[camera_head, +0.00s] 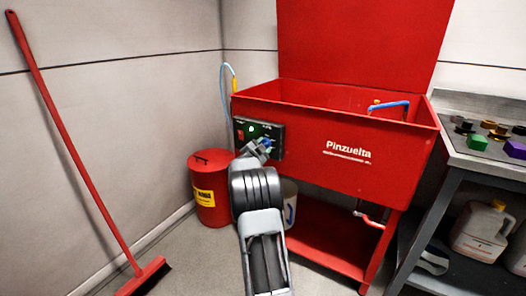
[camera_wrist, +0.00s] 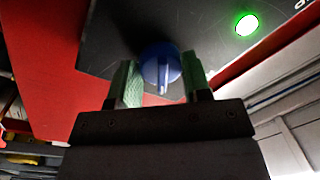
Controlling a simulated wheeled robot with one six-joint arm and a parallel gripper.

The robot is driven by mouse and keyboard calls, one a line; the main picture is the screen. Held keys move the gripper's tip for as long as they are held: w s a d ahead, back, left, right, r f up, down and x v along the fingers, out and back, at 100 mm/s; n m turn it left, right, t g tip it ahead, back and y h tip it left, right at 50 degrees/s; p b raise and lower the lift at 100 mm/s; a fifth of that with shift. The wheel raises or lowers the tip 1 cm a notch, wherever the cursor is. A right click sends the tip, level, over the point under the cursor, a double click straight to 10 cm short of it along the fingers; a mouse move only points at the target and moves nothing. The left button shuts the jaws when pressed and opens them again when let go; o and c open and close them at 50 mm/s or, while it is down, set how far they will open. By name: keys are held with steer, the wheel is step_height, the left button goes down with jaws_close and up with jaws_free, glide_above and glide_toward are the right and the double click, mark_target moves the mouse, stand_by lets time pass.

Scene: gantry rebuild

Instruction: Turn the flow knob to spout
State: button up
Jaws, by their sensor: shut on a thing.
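The blue flow knob (camera_wrist: 160,66) sits on a dark control panel (camera_wrist: 125,30). My gripper (camera_wrist: 160,80) has its green finger pads on either side of the knob and is shut on it. The knob's raised ridge points down in the wrist view, toward the gripper body. In the head view my gripper (camera_head: 261,150) meets the panel (camera_head: 277,133) at the left of the red wash tub's front, where the blue knob (camera_head: 268,142) is partly hidden. The knob's position labels cannot be read.
The panel has a lit green light (camera_wrist: 246,25). The red tub (camera_head: 350,150) holds a blue spout (camera_head: 390,104). A red drum (camera_head: 208,190) stands left of it, a bench (camera_head: 470,155) right. A red broom (camera_head: 75,150) leans on the left wall.

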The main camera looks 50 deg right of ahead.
steer(key=shift+m, duration=0.4)
stand_by(0.3)
steer(key=o, duration=0.9)
steer(key=p+v, duration=0.2)
steer(key=v, duration=1.2)
steer(key=shift+w, duration=0.1)
steer(key=shift+d, duration=0.1)
